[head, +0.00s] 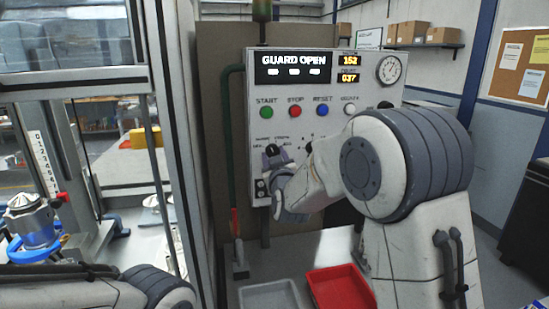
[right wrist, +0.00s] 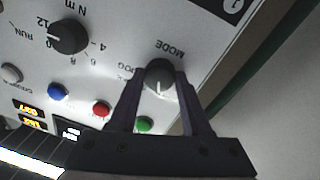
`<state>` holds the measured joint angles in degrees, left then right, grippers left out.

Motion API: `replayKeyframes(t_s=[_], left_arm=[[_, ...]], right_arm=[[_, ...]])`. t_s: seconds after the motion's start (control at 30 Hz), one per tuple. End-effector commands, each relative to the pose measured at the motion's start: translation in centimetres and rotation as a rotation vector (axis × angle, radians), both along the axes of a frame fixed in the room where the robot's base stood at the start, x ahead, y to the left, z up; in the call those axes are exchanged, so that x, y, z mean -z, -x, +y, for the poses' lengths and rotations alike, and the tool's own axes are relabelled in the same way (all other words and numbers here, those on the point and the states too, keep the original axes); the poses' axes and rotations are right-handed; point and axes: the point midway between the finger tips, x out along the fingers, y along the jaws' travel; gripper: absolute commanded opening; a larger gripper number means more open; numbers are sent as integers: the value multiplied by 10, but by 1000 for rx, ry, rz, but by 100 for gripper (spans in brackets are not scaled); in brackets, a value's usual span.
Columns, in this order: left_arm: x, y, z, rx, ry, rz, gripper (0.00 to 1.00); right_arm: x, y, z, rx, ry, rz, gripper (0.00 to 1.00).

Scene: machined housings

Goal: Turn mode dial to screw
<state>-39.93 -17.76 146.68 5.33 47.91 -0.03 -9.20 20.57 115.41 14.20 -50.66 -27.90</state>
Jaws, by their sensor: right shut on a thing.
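The control panel (head: 325,100) stands ahead of me, with "GUARD OPEN" on its display. The black mode dial (right wrist: 160,73) is under the word MODE in the right wrist view, which shows the panel upside down. My right gripper (right wrist: 158,82) has one finger on each side of the dial and is shut on it. The dial's white mark points down in that view, toward the green button. In the head view my right gripper (head: 272,160) is at the panel's lower left and partly covers the dial. The dial's position labels are too small or hidden to read fully. My left gripper is out of view.
A second dial (right wrist: 68,37), marked N m, is beside the mode dial. Start (head: 266,112), stop (head: 295,111) and reset (head: 321,111) buttons are above. A red tray (head: 342,290) and grey tray (head: 270,297) lie below. A glass-walled machine stands left.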

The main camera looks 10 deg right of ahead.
Motion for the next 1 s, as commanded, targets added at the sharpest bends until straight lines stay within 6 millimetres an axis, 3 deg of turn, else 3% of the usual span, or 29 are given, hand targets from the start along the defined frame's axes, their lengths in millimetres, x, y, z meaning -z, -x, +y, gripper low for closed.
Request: replayKeyframes(t_s=[0.13,0.17,0.2,0.23,0.63,1.0], left_arm=[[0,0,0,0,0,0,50],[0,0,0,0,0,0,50],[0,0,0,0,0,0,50],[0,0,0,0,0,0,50],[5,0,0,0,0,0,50],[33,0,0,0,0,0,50]], right_arm=[[0,0,0,0,-1,0,0],[0,0,0,0,-1,0,59],[0,0,0,0,-1,0,75],[0,0,0,0,-1,0,78],[2,7,1,-1,-2,0,78],[7,76,3,-1,-3,-3,78]])
